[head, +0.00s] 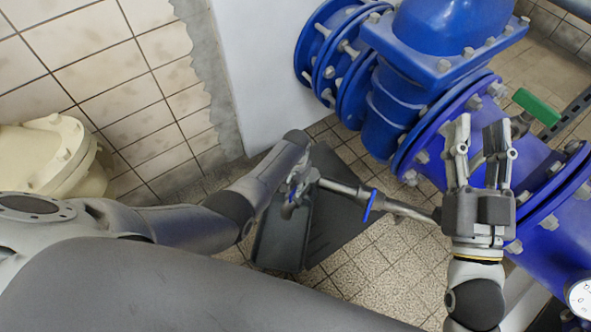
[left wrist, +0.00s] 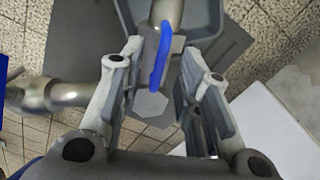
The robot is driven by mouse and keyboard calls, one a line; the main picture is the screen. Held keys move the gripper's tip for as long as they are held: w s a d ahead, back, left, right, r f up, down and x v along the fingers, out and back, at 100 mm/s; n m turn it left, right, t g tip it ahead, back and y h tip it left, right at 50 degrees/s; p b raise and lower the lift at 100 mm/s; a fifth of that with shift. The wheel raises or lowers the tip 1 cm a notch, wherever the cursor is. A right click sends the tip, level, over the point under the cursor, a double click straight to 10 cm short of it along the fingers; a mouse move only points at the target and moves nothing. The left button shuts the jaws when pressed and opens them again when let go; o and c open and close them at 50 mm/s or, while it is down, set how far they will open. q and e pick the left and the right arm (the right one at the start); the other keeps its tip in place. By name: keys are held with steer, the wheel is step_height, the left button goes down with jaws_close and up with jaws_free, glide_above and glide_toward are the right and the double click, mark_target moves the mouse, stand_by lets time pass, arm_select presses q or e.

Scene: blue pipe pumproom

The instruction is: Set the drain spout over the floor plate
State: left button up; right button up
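The drain spout is a metal pipe (head: 405,209) running left from the blue pipework, with a blue lever (head: 370,205) partway along. Its outlet end is near my left gripper (head: 297,186), above the grey tray. In the left wrist view the spout end (left wrist: 165,12) is at the top and a blue handle (left wrist: 162,55) lies between the fingers of my left gripper (left wrist: 165,70). Those fingers are apart; contact is unclear. The dark floor plate (head: 342,215) lies on the tiles under the pipe. My right gripper (head: 480,135) is open and empty, in front of the blue pipework.
A grey tray (head: 262,245) sits on the floor, partly over the plate. Large blue flanged pipework (head: 430,100) fills the right, with a green handle (head: 537,107) and a gauge (head: 582,297). A cream flanged fitting (head: 45,155) is at left. Tiled floor is clear near the front.

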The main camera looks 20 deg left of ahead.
arm_select(q)
step_height(320, 180, up, 10)
steer(key=shift+f, duration=0.25)
stand_by(0.7)
